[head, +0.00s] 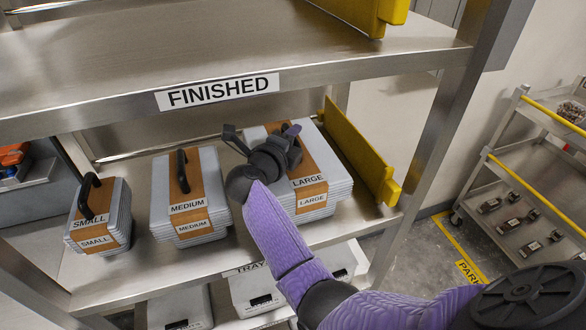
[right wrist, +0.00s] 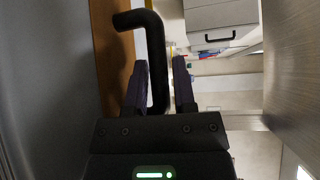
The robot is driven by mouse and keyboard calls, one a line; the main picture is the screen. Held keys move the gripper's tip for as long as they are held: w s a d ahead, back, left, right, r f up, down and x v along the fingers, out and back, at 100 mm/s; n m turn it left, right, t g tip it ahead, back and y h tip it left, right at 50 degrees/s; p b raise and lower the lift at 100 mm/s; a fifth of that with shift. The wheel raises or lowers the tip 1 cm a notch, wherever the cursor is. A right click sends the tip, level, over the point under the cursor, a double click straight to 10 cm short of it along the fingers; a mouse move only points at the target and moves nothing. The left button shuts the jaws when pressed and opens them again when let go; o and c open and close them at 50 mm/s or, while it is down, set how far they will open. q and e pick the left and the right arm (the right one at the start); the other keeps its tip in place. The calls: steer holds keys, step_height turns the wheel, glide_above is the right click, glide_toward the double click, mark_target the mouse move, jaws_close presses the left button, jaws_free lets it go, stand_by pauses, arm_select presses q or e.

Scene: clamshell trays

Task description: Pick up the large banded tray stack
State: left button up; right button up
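The large banded tray stack (head: 340,182) sits on the middle shelf, at the right of three stacks. It is pale, with a brown band (head: 311,190) marked LARGE. My right gripper (head: 281,137) is over its top and hides its handle in the head view. In the right wrist view, the black handle (right wrist: 158,60) runs between the two fingers of my right gripper (right wrist: 160,85). The stack appears to rest on the shelf. My left gripper is not in view.
The medium stack (head: 215,178) and small stack (head: 117,215) stand to the left. A yellow divider (head: 358,150) is close on the right. The FINISHED shelf (head: 215,50) is above. More trays (head: 255,290) are below. A cart (head: 535,160) stands at far right.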

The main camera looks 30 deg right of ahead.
steer(key=shift+s, duration=0.1)
steer(key=shift+c, duration=1.2)
jaws_close()
steer(key=shift+f, duration=0.2)
